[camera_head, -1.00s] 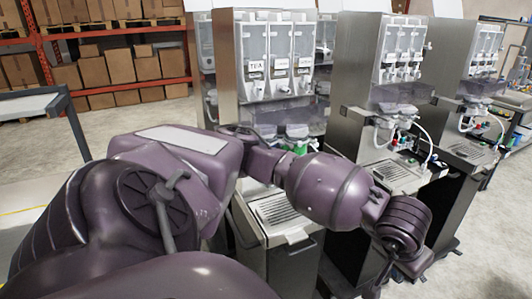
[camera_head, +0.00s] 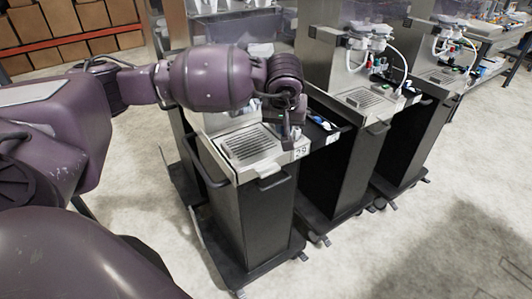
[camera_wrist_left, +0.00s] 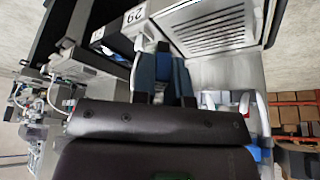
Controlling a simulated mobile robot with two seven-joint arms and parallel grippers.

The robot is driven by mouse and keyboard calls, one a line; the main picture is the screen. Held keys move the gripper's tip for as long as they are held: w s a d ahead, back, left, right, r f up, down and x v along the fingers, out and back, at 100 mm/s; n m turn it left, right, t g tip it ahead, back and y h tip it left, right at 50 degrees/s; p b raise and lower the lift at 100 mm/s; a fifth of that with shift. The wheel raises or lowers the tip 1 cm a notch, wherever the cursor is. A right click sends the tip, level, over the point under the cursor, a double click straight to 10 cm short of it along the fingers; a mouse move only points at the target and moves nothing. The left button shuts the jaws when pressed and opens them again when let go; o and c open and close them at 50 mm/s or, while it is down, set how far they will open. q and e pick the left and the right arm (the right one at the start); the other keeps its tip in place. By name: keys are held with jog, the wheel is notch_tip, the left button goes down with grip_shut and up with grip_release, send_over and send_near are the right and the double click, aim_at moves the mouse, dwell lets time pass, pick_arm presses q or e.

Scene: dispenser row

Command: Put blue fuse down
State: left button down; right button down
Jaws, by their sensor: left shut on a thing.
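My left gripper (camera_head: 291,138) hangs over the front right part of the dispenser marked 29, beside its grated drip tray (camera_head: 248,143). In the left wrist view my left gripper (camera_wrist_left: 165,85) points at the edge between that drip tray and the 29 label (camera_wrist_left: 134,15). It is shut on a small blue thing (camera_wrist_left: 163,64) between its dark fingers, which appears to be the blue fuse. In the head view the held fuse is too small and covered to make out. My right gripper is in neither view.
A black side tray (camera_head: 320,127) with small blue and white items lies just right of my left gripper. More dispensers on wheeled black cabinets stand to the right, with white hoses (camera_head: 404,50). Boxes on an orange rack (camera_head: 60,20) stand at the back left. The front floor is clear.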

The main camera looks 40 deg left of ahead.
pick_arm(q)
jog(key=w+a+r+n+g+y, duration=0.1)
jog(key=w+a+r+n, duration=0.3)
jog(key=a+r, duration=0.35)
notch_tip(320, 180, down, 14)
jog(key=shift+f+p, duration=0.2)
jog(key=shift+p, duration=0.1)
jog(key=shift+f, duration=2.3)
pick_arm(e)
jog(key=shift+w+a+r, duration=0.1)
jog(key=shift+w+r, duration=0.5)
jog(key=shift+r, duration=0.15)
